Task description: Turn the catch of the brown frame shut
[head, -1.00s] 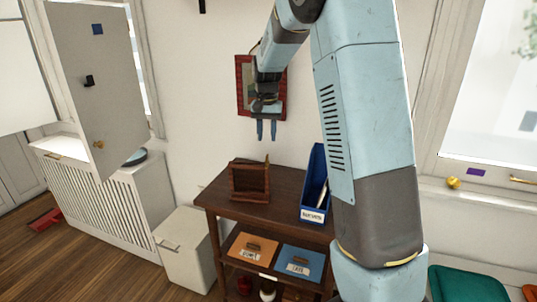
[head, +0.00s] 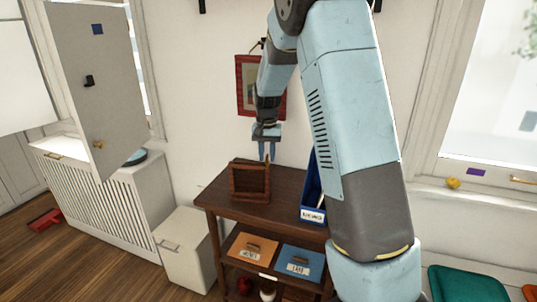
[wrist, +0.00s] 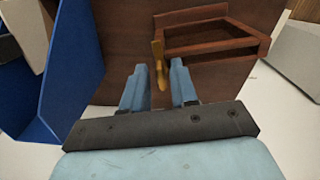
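The brown frame (head: 250,197), an open wooden box shape, stands on the dark table. In the wrist view the frame (wrist: 215,50) is at the upper right. Its tan-gold catch (wrist: 158,58) shows at the frame's near left corner as a narrow upright bar. My gripper (head: 267,159) points down just above the frame's right side in the head view. In the wrist view its two fingers (wrist: 159,72) are apart, with the catch in line with the gap between them. Nothing is gripped. I cannot tell the remaining height over the catch.
A blue file box (head: 312,190) stands on the dark table (head: 222,203) right of the frame, close to my arm. A red-framed picture (head: 245,72) hangs on the wall behind. Orange (head: 250,247) and blue (head: 300,262) labelled items lie on the shelf below.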

